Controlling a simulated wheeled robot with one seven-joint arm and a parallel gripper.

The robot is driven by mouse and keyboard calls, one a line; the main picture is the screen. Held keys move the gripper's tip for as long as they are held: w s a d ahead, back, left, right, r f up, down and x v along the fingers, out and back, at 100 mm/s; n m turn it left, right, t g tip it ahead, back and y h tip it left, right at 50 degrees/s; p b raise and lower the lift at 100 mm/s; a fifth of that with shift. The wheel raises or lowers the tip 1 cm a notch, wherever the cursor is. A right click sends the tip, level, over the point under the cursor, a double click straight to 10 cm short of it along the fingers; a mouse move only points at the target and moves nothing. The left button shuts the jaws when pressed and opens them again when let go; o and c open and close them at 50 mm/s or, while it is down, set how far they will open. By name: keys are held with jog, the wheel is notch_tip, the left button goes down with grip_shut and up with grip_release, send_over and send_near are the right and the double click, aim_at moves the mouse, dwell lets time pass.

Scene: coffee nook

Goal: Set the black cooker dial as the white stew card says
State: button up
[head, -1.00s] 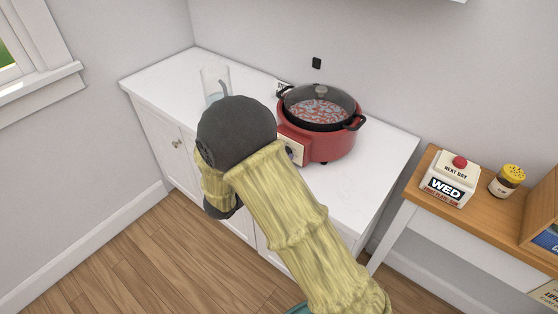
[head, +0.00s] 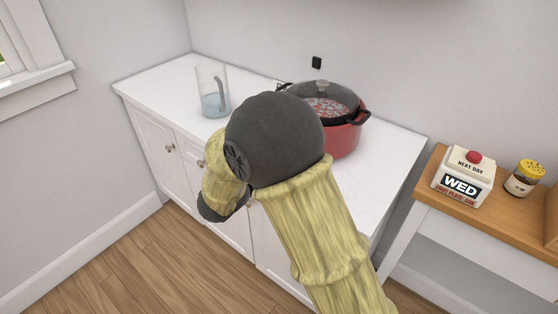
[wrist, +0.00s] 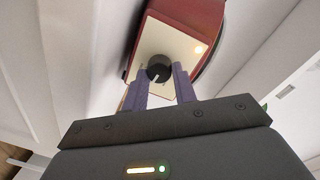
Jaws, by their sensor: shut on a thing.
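The red cooker (head: 345,141) with a dark pot and glass lid stands on the white counter, partly hidden behind my arm in the head view. In the wrist view the cooker's cream front panel (wrist: 176,42) shows with the black dial (wrist: 158,68) on it and a glowing orange light at its right. The dial has a pale pointer line. My gripper (wrist: 160,80) is shut on the dial, one purple finger on each side. The head view hides the gripper and dial behind my arm. The stew card's text cannot be read in any view.
A clear jug with water (head: 213,92) stands on the white counter (head: 160,80) left of the cooker. Floor is free in front.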

jog(key=shift+f, duration=0.1)
dwell(0.4)
jog(key=o, duration=1)
jog(key=shift+c, duration=0.2)
jog(key=p+v, duration=0.1)
jog(key=v, duration=1.6)
jog(key=shift+s+a, duration=0.2)
